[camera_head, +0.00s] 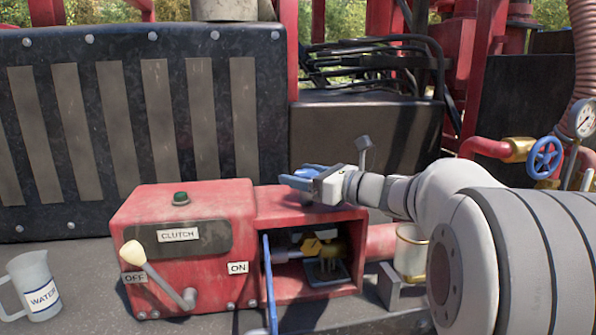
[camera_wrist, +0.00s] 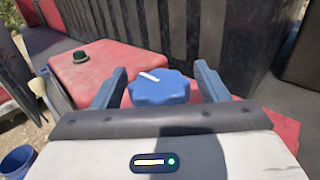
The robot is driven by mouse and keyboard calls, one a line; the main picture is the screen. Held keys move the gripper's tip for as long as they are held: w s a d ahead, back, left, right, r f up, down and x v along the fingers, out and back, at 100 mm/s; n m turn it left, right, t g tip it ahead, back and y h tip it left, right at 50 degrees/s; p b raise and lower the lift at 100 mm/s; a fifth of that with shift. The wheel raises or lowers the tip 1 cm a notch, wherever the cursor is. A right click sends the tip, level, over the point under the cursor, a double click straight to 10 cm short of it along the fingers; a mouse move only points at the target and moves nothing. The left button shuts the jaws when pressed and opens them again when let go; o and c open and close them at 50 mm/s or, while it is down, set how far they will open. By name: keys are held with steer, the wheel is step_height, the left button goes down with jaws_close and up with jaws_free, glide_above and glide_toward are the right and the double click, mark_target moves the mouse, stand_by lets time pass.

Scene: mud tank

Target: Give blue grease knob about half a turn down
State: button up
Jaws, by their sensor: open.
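The blue grease knob (camera_wrist: 160,90) has a scalloped edge and a white line on its top. In the wrist view it sits between the two blue fingers of my gripper (camera_wrist: 160,72), with a visible gap on both sides. The white line slants from upper left to lower right. My gripper (camera_head: 300,179) is open, above the top of the red box (camera_head: 170,199) at its right part. In the head view the knob cannot be told apart from the blue fingers.
The red box carries a clutch lever (camera_head: 148,262) with OFF and ON labels, and a green button (camera_head: 180,198). Its blue-edged door (camera_head: 268,280) stands open below my gripper. A WATER jug (camera_head: 32,285) stands at left. A dark ribbed tank wall (camera_head: 110,50) rises behind.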

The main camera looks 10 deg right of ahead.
steer(key=shift+w+a, duration=0.3)
steer(key=shift+w, duration=0.05)
steer(key=shift+s, duration=0.1)
steer(key=shift+c, duration=0.2)
steer(key=c, duration=0.9)
